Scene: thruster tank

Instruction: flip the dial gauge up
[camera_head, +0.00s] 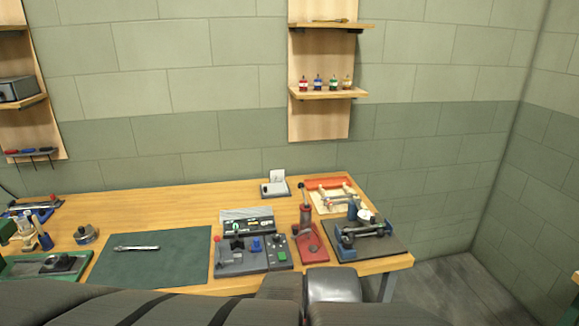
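The dial gauge (366,215) shows as a small round white face. It is on a fixture with a blue base and a dark plate (375,247) at the right end of the wooden bench. A dark post stands just left of the face. The gauge's exact tilt is too small to tell. My gripper is not in view. Grey links of my own arm cross the bottom of the picture, in front of the bench's near edge.
A red hand press (309,243) stands just left of the fixture, with a grey control panel (240,258) beyond it. An orange-edged wooden tray (322,183) lies behind. A green mat (155,258) holds a wrench (136,248). The bench (398,263) ends at the right.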

